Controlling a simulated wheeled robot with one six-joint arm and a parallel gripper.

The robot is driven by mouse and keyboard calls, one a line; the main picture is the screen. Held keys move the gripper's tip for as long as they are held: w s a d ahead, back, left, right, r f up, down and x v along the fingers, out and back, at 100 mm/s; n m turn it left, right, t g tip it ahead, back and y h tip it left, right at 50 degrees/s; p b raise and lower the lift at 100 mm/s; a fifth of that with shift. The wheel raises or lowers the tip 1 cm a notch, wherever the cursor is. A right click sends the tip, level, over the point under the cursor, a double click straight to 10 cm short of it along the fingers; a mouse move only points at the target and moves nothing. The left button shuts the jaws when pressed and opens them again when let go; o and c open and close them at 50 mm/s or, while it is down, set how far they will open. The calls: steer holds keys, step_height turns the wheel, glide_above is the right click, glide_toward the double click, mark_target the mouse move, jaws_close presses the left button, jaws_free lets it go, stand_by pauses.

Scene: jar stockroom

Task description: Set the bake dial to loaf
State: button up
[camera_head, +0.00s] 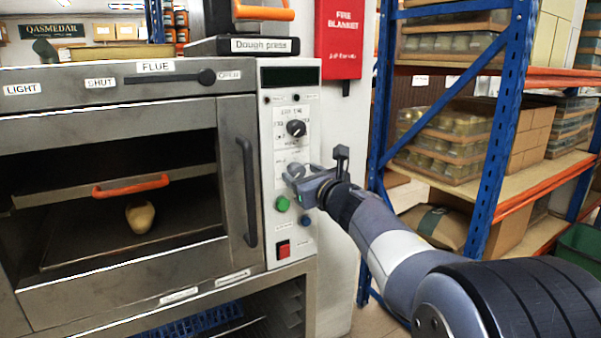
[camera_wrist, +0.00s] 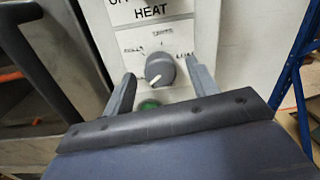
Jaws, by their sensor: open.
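The bake dial (camera_wrist: 161,66) is a round grey knob on the oven's pale control panel in the wrist view. Small labels stand around it: one at left that seems to read "ROLLS", one above too blurred to read, and one at right that may read "LOAF". A white mark on the knob points to the lower left in that view. My gripper (camera_wrist: 160,75) is open, with one finger on each side of the knob; I cannot tell whether they touch it. In the head view my gripper (camera_head: 297,178) is at the panel and largely hides this dial.
A black dial (camera_head: 296,128) sits above on the panel. Below are a green button (camera_head: 282,203), a blue button (camera_head: 306,200) and a red switch (camera_head: 283,249). The oven door handle (camera_head: 248,190) is close at left. A blue-framed shelf rack (camera_head: 490,150) stands at right.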

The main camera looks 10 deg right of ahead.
steer(key=shift+w+a, duration=0.2)
steer(key=shift+w, duration=0.45)
steer(key=shift+c, duration=0.4)
steer(key=c, duration=0.9)
